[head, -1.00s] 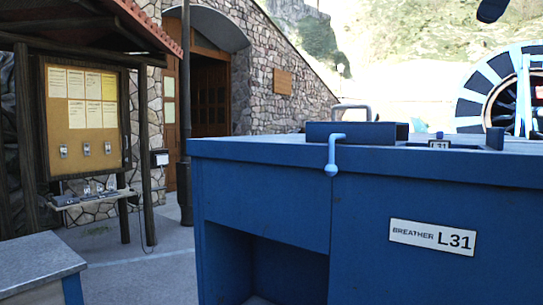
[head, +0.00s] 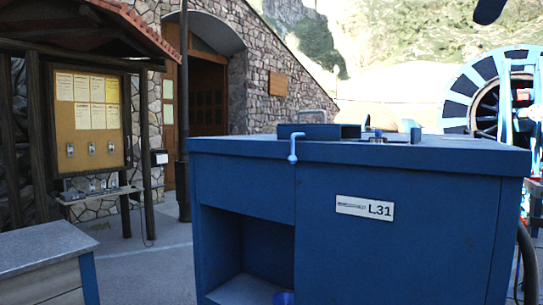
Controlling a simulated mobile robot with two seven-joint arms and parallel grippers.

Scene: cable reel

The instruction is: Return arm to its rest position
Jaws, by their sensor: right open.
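My right gripper (head: 488,11) shows only as a dark, rounded shape at the top right edge of the head view. Most of it and its arm are out of frame. It hangs in front of the bright hillside, apart from the blue cabinet (head: 420,255), and nothing shows in it. My left gripper and arm are out of view.
The blue cabinet with an L31 label (head: 365,207) fills the middle; a light-blue crank handle (head: 293,149) hangs over its top edge. A large cable reel (head: 462,99) stands behind right. A grey-topped bench (head: 40,250) is front left, a notice board (head: 90,115) behind it.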

